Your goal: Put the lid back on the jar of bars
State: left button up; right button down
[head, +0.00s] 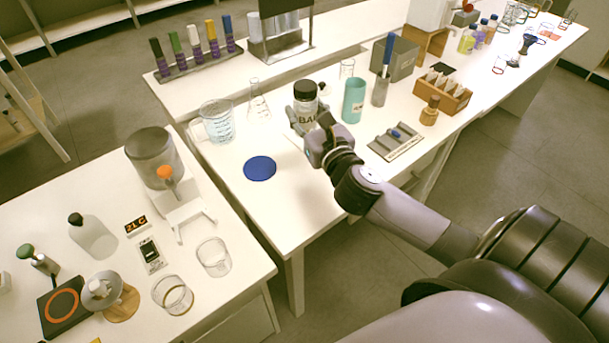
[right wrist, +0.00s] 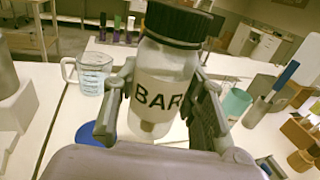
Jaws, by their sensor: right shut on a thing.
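The jar (head: 306,112) is a clear bottle with a pale label reading "BAR" in the right wrist view (right wrist: 158,92). A black ribbed lid (head: 305,89) sits on its mouth; the lid also shows at the top of the right wrist view (right wrist: 178,24). My right gripper (head: 307,120) is shut around the jar's body, one finger on each side and below the lid. The jar is upright in the head view. I cannot tell whether its base touches the table. A small brown thing shows low in the jar. My left gripper is not in view.
A blue disc (head: 260,168) lies flat on the table, left of and nearer than the jar. A measuring jug (head: 217,123) and a flask (head: 258,102) stand left of it. A teal cup (head: 353,100) and a grey tray (head: 396,142) are close on the right.

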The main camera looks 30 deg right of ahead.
notch_tip(320, 180, down, 13)
jog(key=b, duration=0.4)
jog(key=shift+f, duration=0.1)
jog(key=shift+f+b, duration=1)
jog(key=shift+f, duration=1.1)
jog(key=shift+f, duration=0.2)
jog(key=c, duration=1)
grip_release()
